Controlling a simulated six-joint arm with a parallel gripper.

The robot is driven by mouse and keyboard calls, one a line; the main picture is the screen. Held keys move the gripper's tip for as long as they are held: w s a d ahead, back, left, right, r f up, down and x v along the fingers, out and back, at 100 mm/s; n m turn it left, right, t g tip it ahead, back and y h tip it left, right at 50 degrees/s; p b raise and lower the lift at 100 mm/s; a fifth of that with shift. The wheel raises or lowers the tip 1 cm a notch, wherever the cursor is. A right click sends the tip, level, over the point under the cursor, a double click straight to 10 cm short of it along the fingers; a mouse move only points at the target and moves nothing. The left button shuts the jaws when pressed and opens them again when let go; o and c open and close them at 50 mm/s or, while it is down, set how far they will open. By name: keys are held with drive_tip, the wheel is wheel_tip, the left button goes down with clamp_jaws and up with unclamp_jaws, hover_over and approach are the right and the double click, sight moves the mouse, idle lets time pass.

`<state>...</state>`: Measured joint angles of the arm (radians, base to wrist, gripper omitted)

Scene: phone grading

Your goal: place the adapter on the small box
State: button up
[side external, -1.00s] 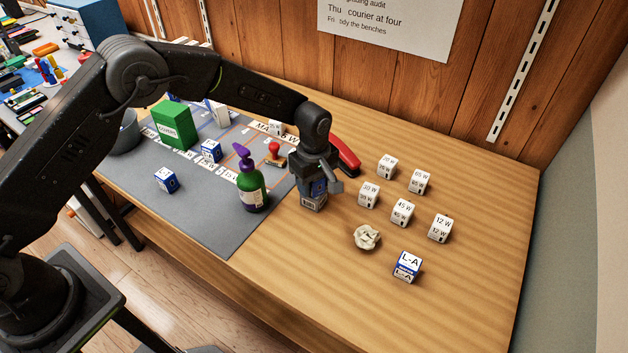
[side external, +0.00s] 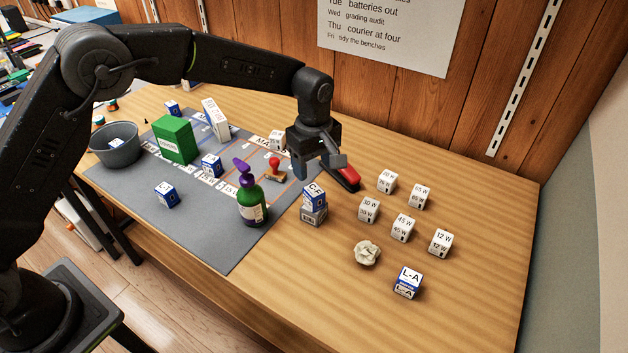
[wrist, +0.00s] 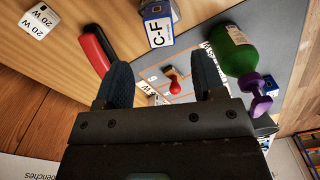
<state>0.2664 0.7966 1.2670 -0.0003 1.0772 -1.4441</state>
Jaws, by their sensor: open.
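A blue-and-white cube marked C-F, seemingly the adapter (side external: 314,194), sits upright on a small grey box (side external: 314,216) on the bare wood beside the mat's right edge. My gripper (side external: 320,168) is open and empty, above and slightly behind the cube, clear of it. In the wrist view the C-F cube (wrist: 160,31) shows at the top, beyond the fingertips and not between them. The open fingers (wrist: 163,75) show there with a red-handled stamp in the background between them.
A red stapler-like object (side external: 346,178) lies close behind my gripper. A green pump bottle (side external: 251,207) stands left of the stack. Several white wattage cubes (side external: 402,228), a crumpled paper ball (side external: 367,252) and an L-A cube (side external: 408,283) are to the right. The front wood is clear.

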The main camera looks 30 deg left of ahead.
drive_tip(key=shift+r, duration=1.1)
drive_tip(key=s+a+r+m+t, duration=0.3)
drive_tip(key=s+a+r+m, duration=0.45)
drive_tip(key=s+r, duration=0.65)
drive_tip(key=s+a+m+t, duration=0.1)
drive_tip(key=s+a+m, duration=0.2)
drive_tip(key=s, duration=0.5)
drive_tip(key=s+a+m+t, duration=0.1)
drive_tip(key=s+a+m, duration=0.2)
drive_tip(key=s, duration=0.6)
drive_tip(key=shift+a+r+t, duration=0.25)
drive_tip(key=shift+a+t, duration=0.05)
drive_tip(key=shift+a, duration=0.05)
